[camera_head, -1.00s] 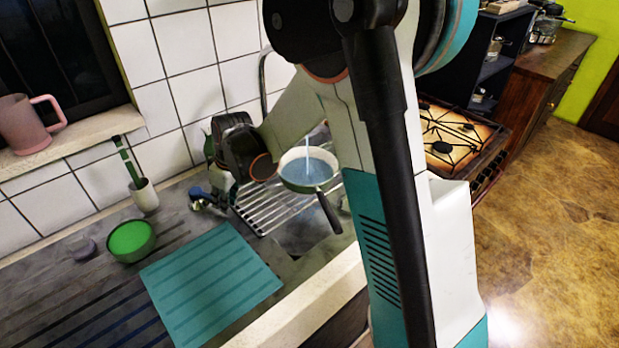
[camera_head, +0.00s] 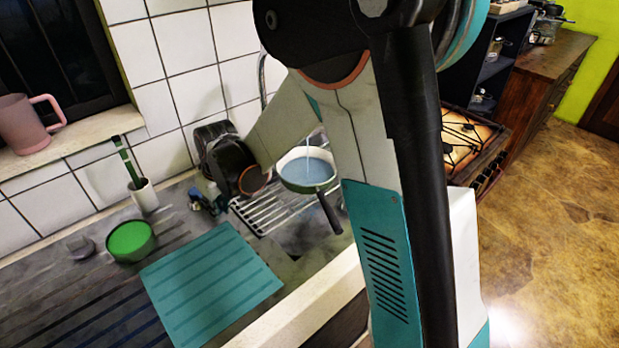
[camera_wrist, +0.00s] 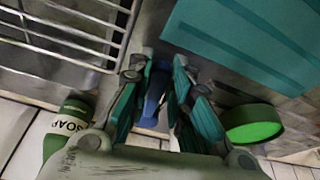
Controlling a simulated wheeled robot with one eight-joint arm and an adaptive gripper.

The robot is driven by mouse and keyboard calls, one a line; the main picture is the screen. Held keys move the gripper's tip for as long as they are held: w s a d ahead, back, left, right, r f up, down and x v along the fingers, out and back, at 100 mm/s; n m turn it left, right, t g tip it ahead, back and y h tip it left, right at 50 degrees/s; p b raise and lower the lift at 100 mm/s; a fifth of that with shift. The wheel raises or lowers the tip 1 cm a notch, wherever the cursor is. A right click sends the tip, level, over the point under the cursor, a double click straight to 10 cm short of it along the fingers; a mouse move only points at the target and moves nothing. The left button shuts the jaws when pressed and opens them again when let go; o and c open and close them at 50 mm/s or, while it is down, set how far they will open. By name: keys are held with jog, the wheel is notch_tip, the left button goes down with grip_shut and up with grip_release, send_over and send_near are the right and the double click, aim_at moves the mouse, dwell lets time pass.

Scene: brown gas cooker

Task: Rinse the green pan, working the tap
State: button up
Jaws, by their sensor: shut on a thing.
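The green pan (camera_head: 284,181) sits over the sink on the wire rack, its dark handle pointing toward the front right. It holds bluish water, and a thin stream falls into it. The tap's curved chrome spout (camera_head: 262,76) rises behind my arm. In the wrist view my gripper (camera_wrist: 158,72) is closed around a blue piece (camera_wrist: 154,98), which looks like the tap handle. In the head view the gripper is mostly hidden behind my wrist, low near the wall and left of the pan.
A teal ribbed mat (camera_head: 210,280) and a green bowl (camera_head: 130,241) lie on the counter at left. A white cup with a green brush (camera_head: 145,195) stands by the wall. A soap bottle (camera_wrist: 68,125) is close beside my gripper.

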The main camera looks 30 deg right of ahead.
jog(key=shift+a, duration=0.1)
jog(key=shift+s+a+m+h, duration=0.15)
jog(key=shift+a+m, duration=0.35)
jog(key=shift+m, duration=0.15)
jog(key=shift+s+a+m+h, duration=0.15)
jog(key=shift+a+m, duration=0.3)
jog(key=shift+m, duration=0.2)
jog(key=o, duration=0.6)
jog(key=shift+a, duration=0.15)
jog(key=shift+o, duration=0.2)
jog(key=shift+r, duration=0.1)
jog(key=shift+r+p, duration=1.95)
jog(key=shift+r, duration=0.95)
